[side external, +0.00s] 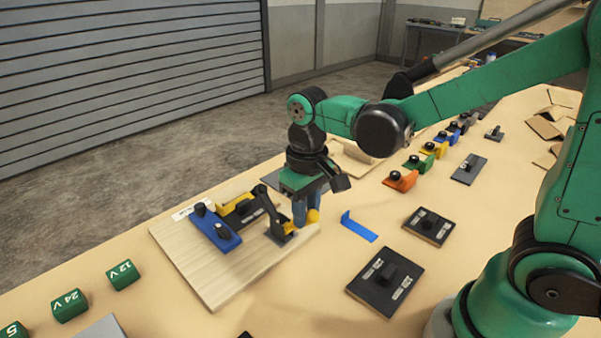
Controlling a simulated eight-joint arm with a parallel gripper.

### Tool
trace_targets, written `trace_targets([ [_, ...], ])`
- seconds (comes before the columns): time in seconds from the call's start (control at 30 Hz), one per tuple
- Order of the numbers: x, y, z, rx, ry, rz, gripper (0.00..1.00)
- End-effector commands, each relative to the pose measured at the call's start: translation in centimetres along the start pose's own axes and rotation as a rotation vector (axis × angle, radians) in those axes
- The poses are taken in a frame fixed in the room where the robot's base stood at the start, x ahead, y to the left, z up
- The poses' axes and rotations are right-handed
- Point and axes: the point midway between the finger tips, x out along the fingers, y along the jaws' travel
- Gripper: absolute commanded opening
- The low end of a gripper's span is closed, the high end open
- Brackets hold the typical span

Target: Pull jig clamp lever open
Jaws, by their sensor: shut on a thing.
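The jig is a pale wooden board (205,265) on the table. A black clamp (272,215) with a dark arm stands near the board's right end. Its yellow lever (313,216) shows at my gripper's fingertips. My gripper (306,213) points down with its blue-grey fingers shut on the yellow lever. The fingers hide part of the lever.
A blue angled strip (360,227) lies just right of the board. Black plates with knobs (385,281) (429,225) lie farther right. Coloured knobbed blocks (400,180) form a row behind. Green voltage blocks (70,305) stand at front left.

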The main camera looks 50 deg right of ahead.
Motion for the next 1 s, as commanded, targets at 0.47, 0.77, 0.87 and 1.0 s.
trace_targets([
  [0.47, -0.6, -0.1, -0.9, -0.001, 0.002, -0.003, 0.0],
  [0.77, -0.9, -0.1, -1.3, -0.001, 0.001, -0.003, 0.0],
  [0.87, -0.9, -0.1, -1.3, -0.001, 0.001, -0.003, 0.0],
  [1.0, -1.1, -0.1, -1.7, -0.001, 0.001, -0.003, 0.0],
])
